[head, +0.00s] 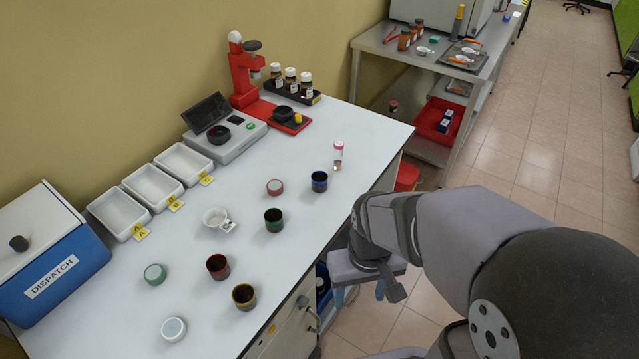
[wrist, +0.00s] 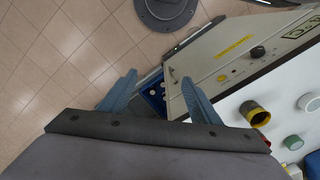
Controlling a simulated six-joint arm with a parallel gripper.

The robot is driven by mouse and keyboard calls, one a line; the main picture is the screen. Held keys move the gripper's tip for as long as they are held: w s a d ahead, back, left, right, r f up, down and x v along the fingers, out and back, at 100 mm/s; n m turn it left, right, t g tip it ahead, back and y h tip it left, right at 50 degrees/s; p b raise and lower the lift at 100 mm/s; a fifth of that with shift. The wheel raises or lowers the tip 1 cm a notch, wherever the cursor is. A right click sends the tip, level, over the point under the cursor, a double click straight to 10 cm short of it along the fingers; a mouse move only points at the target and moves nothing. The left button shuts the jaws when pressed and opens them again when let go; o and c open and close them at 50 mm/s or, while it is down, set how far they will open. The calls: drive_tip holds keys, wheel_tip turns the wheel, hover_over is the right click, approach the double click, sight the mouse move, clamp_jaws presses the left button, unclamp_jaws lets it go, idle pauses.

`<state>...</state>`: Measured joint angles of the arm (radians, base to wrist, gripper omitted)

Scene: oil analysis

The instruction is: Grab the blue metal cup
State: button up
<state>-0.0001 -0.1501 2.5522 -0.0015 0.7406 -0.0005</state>
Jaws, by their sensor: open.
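The blue metal cup (head: 319,181) stands upright on the white bench, near its right edge, with a dark inside. A red-lidded lid or dish (head: 274,187) lies to its left and a pink-capped vial (head: 338,150) stands behind it. My gripper (head: 360,293) is beyond the bench's right edge, in front of and to the right of the blue cup, and apart from it. In the wrist view my gripper (wrist: 158,80) has its two blue fingers spread with nothing between them, over the floor beside the bench. I cannot make out the blue cup in the wrist view.
A green cup (head: 274,220), a red cup (head: 218,267) and a yellow cup (head: 244,296) stand nearer on the bench. The yellow cup also shows in the wrist view (wrist: 255,113). A white dish (head: 215,217) and a green lid (head: 155,274) lie left. A red microscope-like device (head: 245,80) stands behind.

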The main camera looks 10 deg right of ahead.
wheel_tip(320, 180, up, 5)
drive_tip(key=w+a+f+t+y+b, duration=0.2)
drive_tip(key=w+a+t, duration=0.25)
drive_tip(key=w, duration=0.75)
drive_tip(key=r+m+t+h+b, duration=0.1)
drive_tip(key=m+t+h+b, duration=0.25)
drive_tip(key=t+h, duration=0.4)
hover_over(321, 174)
drive_tip(key=s+a, duration=0.2)
drive_tip(key=s, duration=0.3)
drive_tip(key=shift+m+y, duration=0.25)
drive_tip(key=shift+m, duration=0.2)
drive_tip(key=f, duration=0.6)
drive_tip(key=shift+d, duration=0.2)
drive_tip(key=shift+f+t, duration=0.3)
drive_tip(key=shift+f, duration=0.25)
drive_tip(key=shift+a+p+x, duration=0.2)
drive_tip(key=shift+p+x, duration=1.15)
drive_tip(key=shift+x, duration=2.3)
drive_tip(key=shift+w, duration=0.1)
